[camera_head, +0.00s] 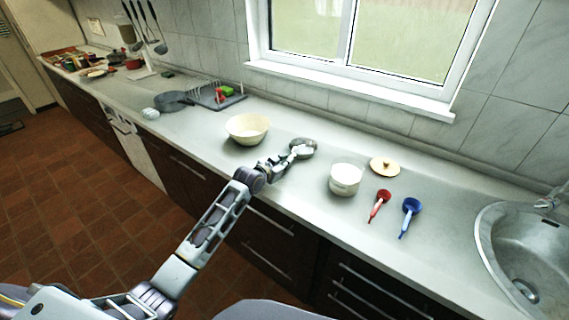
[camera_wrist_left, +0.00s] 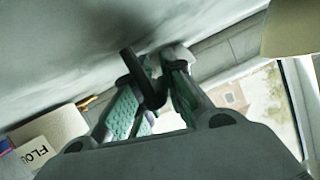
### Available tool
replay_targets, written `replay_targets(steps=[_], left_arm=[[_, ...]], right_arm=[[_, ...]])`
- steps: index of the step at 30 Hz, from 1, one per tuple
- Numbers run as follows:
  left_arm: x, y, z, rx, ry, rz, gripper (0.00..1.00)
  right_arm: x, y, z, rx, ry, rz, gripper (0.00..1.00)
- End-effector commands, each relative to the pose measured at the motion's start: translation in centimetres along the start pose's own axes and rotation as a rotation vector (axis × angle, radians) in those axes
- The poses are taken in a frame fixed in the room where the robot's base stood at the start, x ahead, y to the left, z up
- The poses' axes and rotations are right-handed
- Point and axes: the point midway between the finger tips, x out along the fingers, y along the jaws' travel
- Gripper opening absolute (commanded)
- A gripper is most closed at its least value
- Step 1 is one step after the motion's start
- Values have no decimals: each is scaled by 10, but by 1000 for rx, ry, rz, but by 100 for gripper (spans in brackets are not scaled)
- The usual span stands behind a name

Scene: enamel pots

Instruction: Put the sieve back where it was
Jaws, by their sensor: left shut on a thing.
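The sieve (camera_head: 306,144) is a small grey round strainer on or just above the counter, between the cream bowl and the white pot; I cannot tell whether it touches the counter. My left gripper (camera_head: 288,157) is shut on its handle from the front left. In the left wrist view, a dark handle (camera_wrist_left: 129,62) lies between the fingers of my left gripper (camera_wrist_left: 152,92). The sieve's round part is not clear in that view. My right gripper is not in view.
A cream bowl (camera_head: 246,130) stands left of the sieve. A white pot (camera_head: 345,180), lettered "FLOU" in the wrist view (camera_wrist_left: 45,142), stands right. Beyond are a wooden lid (camera_head: 385,167), red scoop (camera_head: 383,196), blue scoop (camera_head: 411,206) and sink (camera_head: 515,250). Counter behind the sieve is clear.

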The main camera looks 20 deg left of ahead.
Motion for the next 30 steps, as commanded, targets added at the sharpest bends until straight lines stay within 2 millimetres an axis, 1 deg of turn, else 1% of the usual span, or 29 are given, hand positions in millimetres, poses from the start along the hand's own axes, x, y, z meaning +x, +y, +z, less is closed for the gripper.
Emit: replay_targets(steps=[5,6,10,23,30], left_arm=[[1,0,1,0,2,0,0],[1,0,1,0,0,0,17],[1,0,1,0,0,0,33],[0,0,0,0,0,0,33],[-12,0,0,0,0,0,33]], right_arm=[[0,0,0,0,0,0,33],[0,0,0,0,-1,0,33],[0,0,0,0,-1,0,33],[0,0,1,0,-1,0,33],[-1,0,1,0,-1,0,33]])
